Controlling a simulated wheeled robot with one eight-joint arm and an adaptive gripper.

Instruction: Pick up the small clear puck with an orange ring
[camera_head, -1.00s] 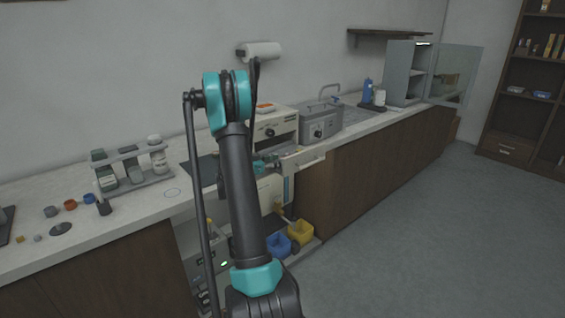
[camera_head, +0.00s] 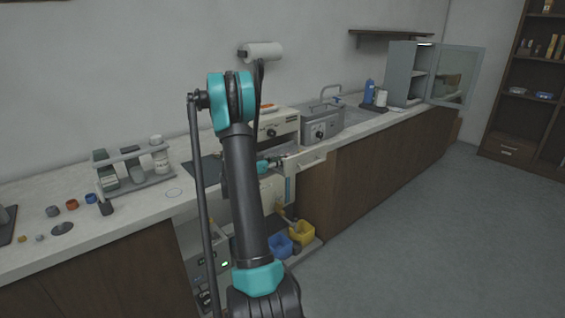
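I cannot make out a clear puck for certain. A small orange-ringed round piece (camera_head: 72,204) sits on the left counter between a grey piece and a blue one; it is too small to tell if it is clear. Another patch of orange (camera_head: 267,106) shows on top of the white press unit, partly behind my arm. The teal end of my arm with my gripper (camera_head: 277,162) is at the pulled-out front of the white unit, far right of the orange-ringed piece. My arm hides part of it, and its fingers are too small to read.
A bottle rack (camera_head: 140,180) stands behind the small pieces, with a dark disc (camera_head: 62,229) in front. A grey boxy device (camera_head: 320,127) and a sink lie to the right. Blue (camera_head: 279,246) and yellow (camera_head: 302,233) bins sit low under the counter. The floor at right is clear.

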